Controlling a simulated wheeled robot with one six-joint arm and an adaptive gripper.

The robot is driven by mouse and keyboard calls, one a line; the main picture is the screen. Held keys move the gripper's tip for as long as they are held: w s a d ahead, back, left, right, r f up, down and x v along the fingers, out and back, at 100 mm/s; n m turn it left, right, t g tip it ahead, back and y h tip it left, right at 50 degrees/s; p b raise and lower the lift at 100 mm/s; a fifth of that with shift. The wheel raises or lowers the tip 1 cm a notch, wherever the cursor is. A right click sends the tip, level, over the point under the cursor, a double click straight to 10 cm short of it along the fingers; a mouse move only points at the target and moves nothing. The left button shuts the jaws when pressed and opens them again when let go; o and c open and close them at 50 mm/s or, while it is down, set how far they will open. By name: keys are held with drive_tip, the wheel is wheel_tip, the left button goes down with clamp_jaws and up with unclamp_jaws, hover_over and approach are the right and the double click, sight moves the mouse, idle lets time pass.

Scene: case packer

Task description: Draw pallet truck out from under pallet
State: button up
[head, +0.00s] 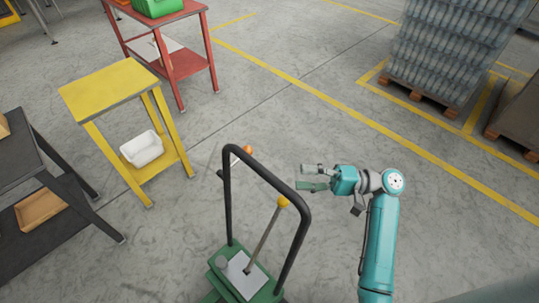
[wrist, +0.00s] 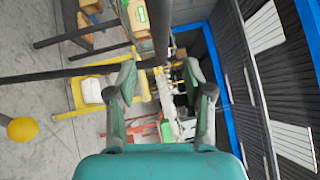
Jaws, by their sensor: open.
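The pallet truck shows in the head view as a green body (head: 243,274) at the bottom, with an upright black loop handle (head: 268,176). A lever with an orange-yellow knob (head: 283,202) rises inside the loop. Its forks are out of view, and so is any pallet over them. My gripper (head: 308,178) is open and empty, right of the loop's top bar, fingers pointing left toward it. In the wrist view, a black bar (wrist: 153,30) appears beyond and between the open fingers, and a yellow knob (wrist: 22,130) is at the left edge. I cannot tell the exact gap to the handle.
A yellow table (head: 108,88) with a white bin (head: 142,149) on its shelf stands left. A red table (head: 178,22) is behind it, a dark table (head: 20,150) far left. A loaded wooden pallet (head: 420,95) stands upper right.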

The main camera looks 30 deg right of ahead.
sight(265, 175)
drive_tip(key=x, duration=1)
drive_tip(key=shift+w+a, duration=0.15)
drive_tip(key=shift+a, duration=0.2)
clamp_jaws()
